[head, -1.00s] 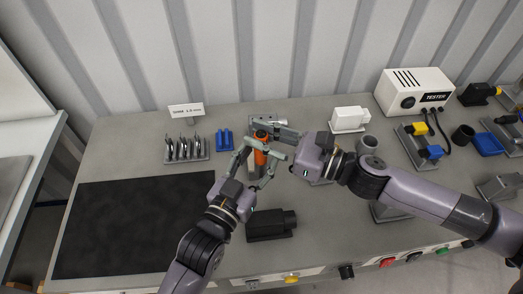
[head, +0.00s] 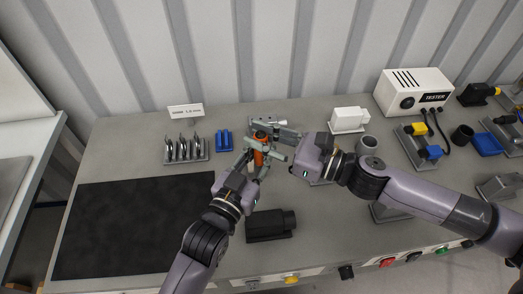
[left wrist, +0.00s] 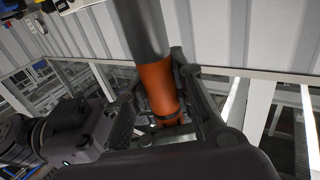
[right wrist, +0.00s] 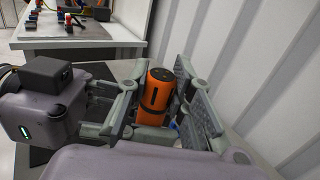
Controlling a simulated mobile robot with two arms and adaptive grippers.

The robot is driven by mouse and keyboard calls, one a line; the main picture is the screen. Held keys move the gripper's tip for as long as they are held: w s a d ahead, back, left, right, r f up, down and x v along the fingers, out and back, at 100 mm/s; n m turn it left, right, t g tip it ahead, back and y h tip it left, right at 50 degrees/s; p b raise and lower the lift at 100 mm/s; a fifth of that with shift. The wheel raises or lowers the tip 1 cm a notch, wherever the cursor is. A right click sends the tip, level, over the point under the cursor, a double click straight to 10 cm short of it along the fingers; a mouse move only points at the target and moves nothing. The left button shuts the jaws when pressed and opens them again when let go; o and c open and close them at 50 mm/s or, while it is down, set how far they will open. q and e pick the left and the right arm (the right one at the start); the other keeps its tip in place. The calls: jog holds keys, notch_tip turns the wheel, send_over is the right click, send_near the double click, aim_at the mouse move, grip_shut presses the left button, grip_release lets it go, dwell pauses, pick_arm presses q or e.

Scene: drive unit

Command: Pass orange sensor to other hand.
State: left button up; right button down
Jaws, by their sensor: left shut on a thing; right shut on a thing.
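The orange sensor (head: 258,158) is a cylinder with an orange body and a grey section, held above the bench. My left gripper (head: 257,160) is shut on it from the near side. It fills the space between those fingers in the left wrist view (left wrist: 157,85). My right gripper (head: 268,132) reaches in from the right and is shut on the sensor too. In the right wrist view the sensor's orange end (right wrist: 158,92) stands between the right fingers. Part of the sensor is hidden behind the fingers in the head view.
A black camera-like block (head: 270,225) lies just right of my left forearm. A rack of grey pieces (head: 186,150) and a blue holder (head: 224,140) stand to the left. A black mat (head: 135,225) is clear. The tester (head: 413,92) stands at the back right.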

jog(key=c, duration=1.3)
grip_release()
